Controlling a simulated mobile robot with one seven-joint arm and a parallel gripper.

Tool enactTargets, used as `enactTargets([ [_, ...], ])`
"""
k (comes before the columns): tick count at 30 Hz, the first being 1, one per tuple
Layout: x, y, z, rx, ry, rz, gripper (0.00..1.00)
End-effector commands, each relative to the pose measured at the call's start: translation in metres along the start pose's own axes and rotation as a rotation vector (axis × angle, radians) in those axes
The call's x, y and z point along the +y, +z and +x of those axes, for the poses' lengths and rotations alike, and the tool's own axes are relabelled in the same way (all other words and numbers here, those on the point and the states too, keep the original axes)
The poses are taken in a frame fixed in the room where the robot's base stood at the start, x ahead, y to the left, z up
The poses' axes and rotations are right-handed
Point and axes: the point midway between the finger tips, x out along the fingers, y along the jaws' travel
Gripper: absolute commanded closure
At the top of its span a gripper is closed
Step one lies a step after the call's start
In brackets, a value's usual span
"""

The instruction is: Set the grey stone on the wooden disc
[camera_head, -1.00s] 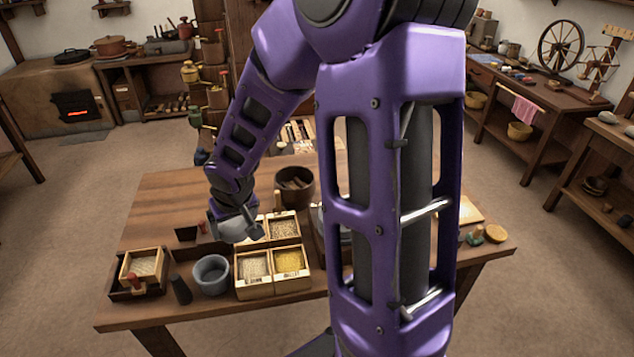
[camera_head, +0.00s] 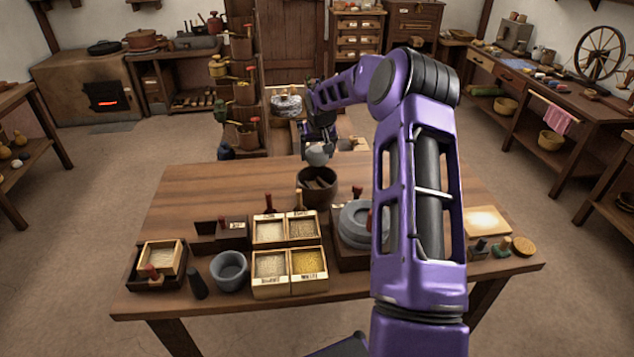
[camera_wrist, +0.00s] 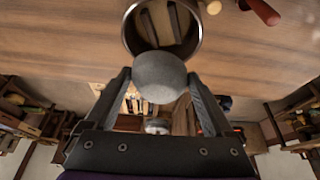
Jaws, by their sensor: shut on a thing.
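The grey stone (camera_head: 318,157) is round and sits between the fingers of my gripper (camera_head: 317,146), which is shut on it. They are in the air around the dark round pot at the table's back part. In the wrist view the stone (camera_wrist: 160,78) is between the two fingertips (camera_wrist: 158,84), partly in front of the pot's rim. A round tan wooden disc (camera_head: 524,246) lies near the table's right front corner, well to the right of my gripper and apart from it.
The dark pot (camera_head: 316,199) holds brown pieces. Wooden boxes of grain (camera_head: 270,290), a grey mortar (camera_head: 229,270) and a grey quern (camera_head: 352,222) stand on the table (camera_head: 200,183). Small stoppered items (camera_head: 478,250) stand left of the disc. The table's back left is clear.

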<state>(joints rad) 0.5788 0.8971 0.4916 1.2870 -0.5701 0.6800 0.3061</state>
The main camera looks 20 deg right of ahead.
Motion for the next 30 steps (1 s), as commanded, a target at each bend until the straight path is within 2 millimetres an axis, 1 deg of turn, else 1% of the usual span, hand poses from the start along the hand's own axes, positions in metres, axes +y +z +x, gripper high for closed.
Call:
enactTargets([
  [1,0.0,0.005,0.011,-0.004,-0.002,0.001,0.95],
  [3,0.0,0.01,0.023,-0.002,-0.002,0.0,0.95],
  [6,-0.001,0.015,0.036,-0.001,-0.002,0.001,0.95],
  [11,-0.001,0.02,0.047,0.0,-0.001,0.0,0.95],
  [18,-0.001,0.032,0.075,0.0,-0.002,0.001,0.95],
  [20,-0.001,0.033,0.078,0.002,-0.001,0.001,0.95],
  [26,-0.001,0.032,0.078,0.003,-0.001,0.001,0.95],
  [30,-0.001,0.034,0.082,0.002,-0.001,0.001,0.95],
])
